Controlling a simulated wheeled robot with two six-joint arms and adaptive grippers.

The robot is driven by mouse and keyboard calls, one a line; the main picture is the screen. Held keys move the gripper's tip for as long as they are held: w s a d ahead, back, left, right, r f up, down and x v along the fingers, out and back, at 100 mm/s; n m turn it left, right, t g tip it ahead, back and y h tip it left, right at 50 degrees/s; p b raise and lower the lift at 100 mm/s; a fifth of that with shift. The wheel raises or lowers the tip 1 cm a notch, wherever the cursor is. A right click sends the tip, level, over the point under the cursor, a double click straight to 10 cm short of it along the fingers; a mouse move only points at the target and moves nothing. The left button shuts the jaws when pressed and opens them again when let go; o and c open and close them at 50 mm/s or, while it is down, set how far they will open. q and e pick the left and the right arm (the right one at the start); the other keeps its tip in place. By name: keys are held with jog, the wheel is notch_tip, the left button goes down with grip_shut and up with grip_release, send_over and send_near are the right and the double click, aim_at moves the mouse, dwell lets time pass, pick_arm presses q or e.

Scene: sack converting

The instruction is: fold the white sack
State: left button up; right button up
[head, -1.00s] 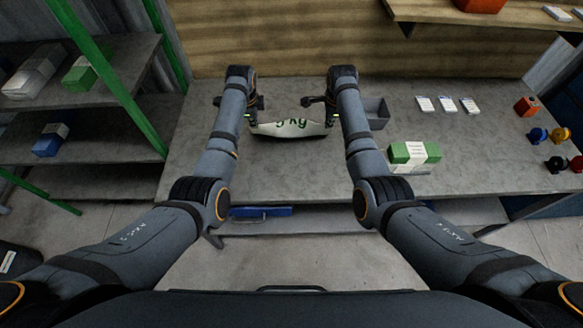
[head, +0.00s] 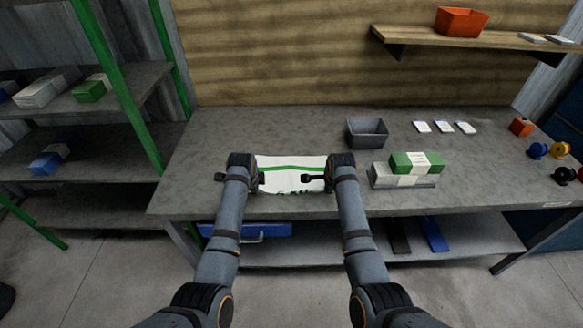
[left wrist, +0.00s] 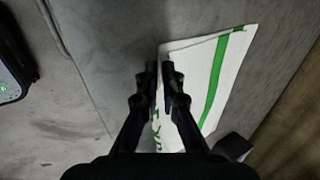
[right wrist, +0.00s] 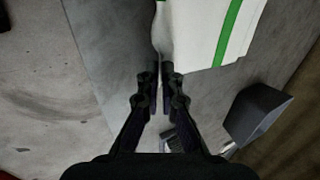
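The white sack (head: 290,178) lies between my two grippers near the front of the grey workbench. A green stripe crosses its far part, and dark green lettering shows, partly cut off, along its near edge. My left gripper (head: 259,180) is at the sack's left side; in the left wrist view its closed fingers (left wrist: 160,68) pinch the sack (left wrist: 200,85) at its edge. My right gripper (head: 312,180) is at the right side; in the right wrist view its fingers (right wrist: 162,72) are closed on the sack (right wrist: 198,30) at its tapering edge. The pinched fabric is mostly hidden.
A grey open bin (head: 367,133) stands behind and right of the sack. A green and white pack (head: 416,163) stands right of my right gripper. White cards (head: 444,127) and coloured spools (head: 548,150) lie further right. The bench behind the sack is clear.

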pick_arm(q)
jog(key=o, duration=0.4)
jog(key=shift+s+r, duration=0.1)
jog(key=shift+s, duration=0.05)
pick_arm(e)
jog(key=o, duration=0.5)
jog(key=shift+s+r, duration=0.1)
pick_arm(q)
jog(key=o, duration=0.3)
pick_arm(e)
jog(key=shift+o, duration=1.1)
pick_arm(q)
jog(key=shift+o, duration=0.6)
pick_arm(e)
jog(key=shift+o, duration=0.5)
